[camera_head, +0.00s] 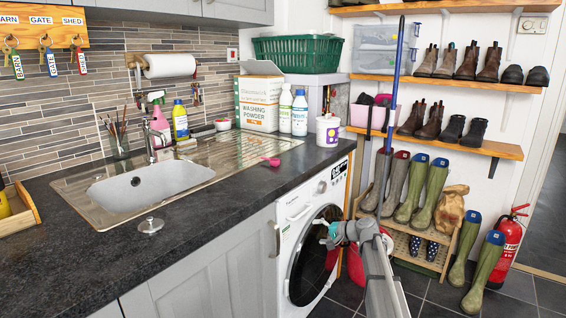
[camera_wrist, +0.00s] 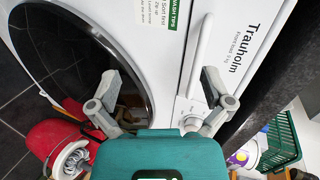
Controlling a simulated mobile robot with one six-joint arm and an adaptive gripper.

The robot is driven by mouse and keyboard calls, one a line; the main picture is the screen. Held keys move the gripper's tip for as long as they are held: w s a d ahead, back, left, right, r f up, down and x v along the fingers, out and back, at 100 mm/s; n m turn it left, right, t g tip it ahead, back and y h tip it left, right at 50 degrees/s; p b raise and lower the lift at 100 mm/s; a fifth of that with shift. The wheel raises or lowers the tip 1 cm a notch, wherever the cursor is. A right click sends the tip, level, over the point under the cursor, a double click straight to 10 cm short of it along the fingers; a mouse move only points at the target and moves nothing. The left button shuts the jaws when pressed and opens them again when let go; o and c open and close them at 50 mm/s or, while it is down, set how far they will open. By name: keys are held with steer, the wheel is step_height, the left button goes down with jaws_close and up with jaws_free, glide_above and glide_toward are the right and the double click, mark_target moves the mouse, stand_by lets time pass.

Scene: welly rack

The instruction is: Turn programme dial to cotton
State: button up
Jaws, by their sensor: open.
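The white washing machine (camera_head: 296,256) stands under the worktop, with its dark round door (camera_head: 318,250) shut. Its programme dial (camera_head: 322,187) is a small round knob high on the front panel, near a dark display. In the wrist view the white dial (camera_wrist: 193,122) shows low, close to my right-hand finger and partly hidden by it. My gripper (camera_wrist: 163,92) is open and empty, its fingers spread before the machine's front. In the head view my gripper (camera_head: 332,232) is in front of the door, lower than the dial. The dial's markings are too small to read.
The dark worktop (camera_head: 215,215) with a sink (camera_head: 150,184) overhangs the machine. A pink scoop (camera_head: 270,161) lies on it. Right of the machine stand wellies (camera_head: 408,190) on a rack and a red fire extinguisher (camera_head: 507,248). A blue pole (camera_head: 398,85) stands before the shelves.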

steer(key=s+d+f+n+g+h, duration=0.1)
steer(key=s+f+n+g+h, duration=0.2)
steer(key=s, duration=0.9)
steer(key=s+d+f+n+g+h, duration=0.15)
steer(key=s+f+h, duration=0.3)
steer(key=s, duration=0.75)
steer(key=s+d+f+n+g+h, duration=0.2)
steer(key=s+f+g+h, duration=0.15)
steer(key=s, duration=0.85)
step_height(320, 180, up, 30)
steer(key=p, duration=3)
steer(key=shift+w+f+h, duration=0.15)
steer(key=shift+f+h, duration=0.1)
steer(key=shift+h, duration=0.05)
steer(key=shift+a+m, duration=0.1)
steer(key=shift+m, duration=0.15)
